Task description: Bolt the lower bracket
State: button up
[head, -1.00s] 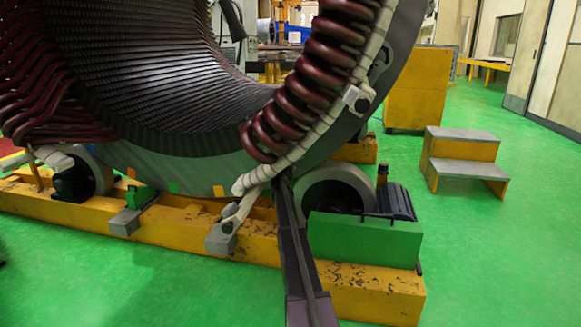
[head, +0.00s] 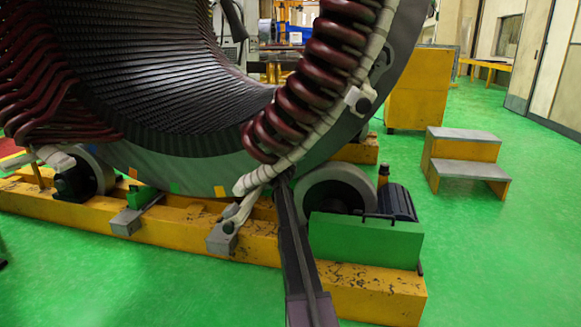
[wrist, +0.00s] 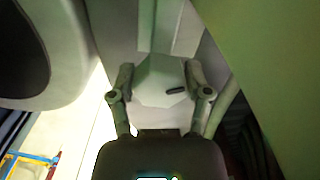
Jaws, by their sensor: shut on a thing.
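My gripper (wrist: 161,84) is closed around a pale hexagonal bolt head (wrist: 160,76) with a small dark slot on it, one finger on each side. In the head view my arm reaches up from the bottom to the ring's lower edge. My gripper's tip (head: 283,180) is dark and small there, and the bolt cannot be made out. The stator ring (head: 205,166) carries dark red coils with a white wrapped band. A white bracket with a dark bolt (head: 358,100) sits on the ring's right side. I cannot tell which part is the lower bracket; the contact area is hidden.
A yellow beam base (head: 262,250) carries rollers, including a grey roller (head: 338,190) close right of my arm. A green block (head: 365,240) stands in front of it. Yellow steps (head: 462,152) stand at the right. The green floor (head: 500,260) at lower right is clear.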

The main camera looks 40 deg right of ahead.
jog(key=shift+m, duration=0.5)
jog(key=o, duration=1.2)
jog(key=shift+c, duration=0.2)
jog(key=shift+s+a, duration=0.1)
jog(key=v, duration=1.1)
jog(key=shift+s+a, duration=0.3)
